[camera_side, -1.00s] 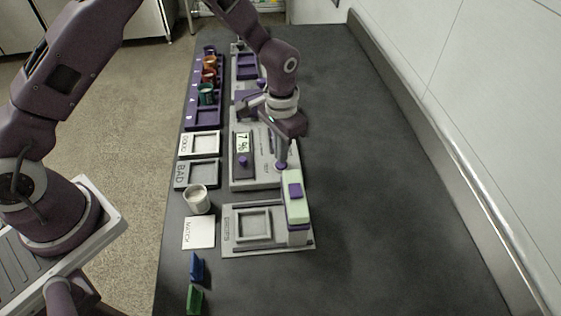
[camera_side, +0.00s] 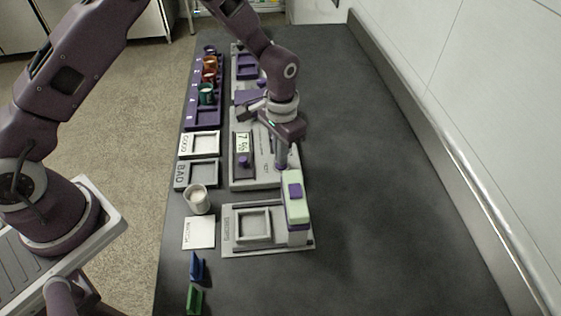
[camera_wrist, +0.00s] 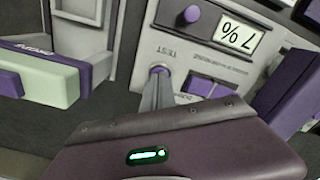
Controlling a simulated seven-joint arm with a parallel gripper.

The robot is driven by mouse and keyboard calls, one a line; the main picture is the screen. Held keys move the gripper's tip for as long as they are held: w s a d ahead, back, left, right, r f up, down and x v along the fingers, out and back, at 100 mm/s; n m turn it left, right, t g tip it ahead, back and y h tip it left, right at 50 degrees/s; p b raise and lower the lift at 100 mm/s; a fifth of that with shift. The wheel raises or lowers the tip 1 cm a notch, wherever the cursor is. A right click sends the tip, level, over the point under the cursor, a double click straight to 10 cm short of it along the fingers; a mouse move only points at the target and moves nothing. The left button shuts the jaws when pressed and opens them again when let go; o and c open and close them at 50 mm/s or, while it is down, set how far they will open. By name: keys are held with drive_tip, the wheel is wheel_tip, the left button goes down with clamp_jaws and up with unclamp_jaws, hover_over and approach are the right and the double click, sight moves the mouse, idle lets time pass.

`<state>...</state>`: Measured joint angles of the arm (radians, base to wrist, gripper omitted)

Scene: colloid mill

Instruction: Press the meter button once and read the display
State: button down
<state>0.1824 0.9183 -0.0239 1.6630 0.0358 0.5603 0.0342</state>
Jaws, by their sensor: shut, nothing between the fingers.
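The meter is a grey panel (camera_side: 240,182) in the middle of the bench. Its white display (camera_side: 243,142) reads "7 %", seen upside down in the wrist view (camera_wrist: 240,36). A purple knob (camera_side: 243,161) sits beside the display. In the wrist view, a round purple button (camera_wrist: 158,69) lies by the word TEST. My gripper (camera_side: 282,164) is shut and empty, pointing down at the panel's near right corner. In the wrist view its fingertips (camera_wrist: 158,78) overlap the button and mostly hide it; whether the button is pushed in I cannot tell.
A stand with a pale green and purple head (camera_side: 295,200) is close in front of my gripper. A white cup (camera_side: 197,198), GOOD tray (camera_side: 182,143), BAD tray (camera_side: 180,175) and purple rack (camera_side: 190,115) stand to the left. The bench at right (camera_side: 380,180) is clear.

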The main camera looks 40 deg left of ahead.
drive_tip(key=shift+f, duration=0.4)
idle(0.5)
wheel_tip(320, 180, up, 8)
drive_tip(key=shift+f, duration=0.2)
idle(0.5)
drive_tip(key=shift+r, duration=1.05)
idle(3.1)
drive_tip(key=s+a+r+n+t, duration=0.1)
drive_tip(key=s+a+r, duration=0.2)
drive_tip(key=s+r, duration=0.45)
drive_tip(key=s+a+r+t, duration=0.2)
drive_tip(key=s+a+r, duration=0.15)
drive_tip(key=r, duration=0.65)
drive_tip(key=s+a+r+n+t, duration=0.2)
drive_tip(key=s, duration=1.4)
drive_tip(key=shift+t, duration=0.3)
